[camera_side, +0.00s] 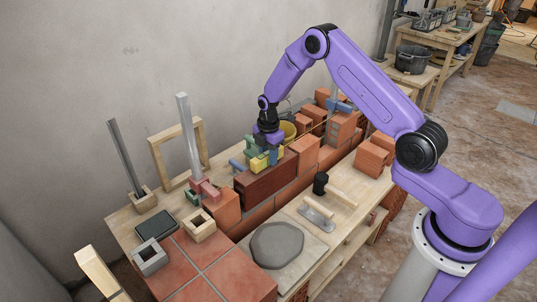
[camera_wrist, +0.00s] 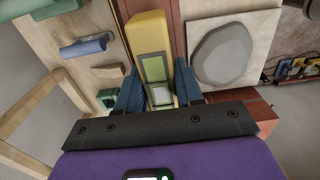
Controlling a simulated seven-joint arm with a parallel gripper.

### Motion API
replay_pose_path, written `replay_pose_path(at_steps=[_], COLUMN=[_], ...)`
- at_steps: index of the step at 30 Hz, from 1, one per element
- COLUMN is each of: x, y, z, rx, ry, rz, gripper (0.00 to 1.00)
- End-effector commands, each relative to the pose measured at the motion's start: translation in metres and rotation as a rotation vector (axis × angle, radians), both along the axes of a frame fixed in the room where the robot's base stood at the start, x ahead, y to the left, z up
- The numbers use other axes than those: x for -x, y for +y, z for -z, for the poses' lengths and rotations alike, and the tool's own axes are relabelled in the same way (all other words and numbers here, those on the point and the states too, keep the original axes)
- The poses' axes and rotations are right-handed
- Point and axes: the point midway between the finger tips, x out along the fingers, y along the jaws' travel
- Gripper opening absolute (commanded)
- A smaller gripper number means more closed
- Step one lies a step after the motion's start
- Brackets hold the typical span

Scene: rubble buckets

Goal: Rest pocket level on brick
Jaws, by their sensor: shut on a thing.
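The pocket level is a yellow block with green-edged windows (camera_wrist: 148,33), between the two blue fingers of my gripper (camera_wrist: 158,90) in the wrist view. In the side view the yellow level (camera_side: 259,163) shows just under my gripper (camera_side: 263,153), at the top of a long dark red brick (camera_side: 266,187). The brick also shows beneath and beside the level in the wrist view (camera_wrist: 178,22). My gripper is shut on the level. I cannot tell whether the level touches the brick; its underside is hidden.
Orange bricks (camera_side: 305,150) rise right of the dark brick. A yellow bucket (camera_side: 288,131) stands behind. A grey mortar patch (camera_side: 277,245), a trowel (camera_side: 317,217) and a black-headed mallet (camera_side: 321,183) lie in front. A wooden frame (camera_side: 159,160) and a grey upright post (camera_side: 188,135) stand left.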

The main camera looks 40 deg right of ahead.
Motion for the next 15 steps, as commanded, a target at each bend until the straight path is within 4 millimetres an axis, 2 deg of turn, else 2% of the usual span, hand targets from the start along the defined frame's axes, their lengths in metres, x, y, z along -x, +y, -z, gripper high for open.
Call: replay_pose_path(at_steps=[14,15], x=[-0.0004,-0.0005], y=[0.0,0.0], z=[0.0042,0.0041], rx=[0.0,0.0], ry=[-0.001,-0.001], rz=[0.0,0.0], gripper=[0.03,0.46])
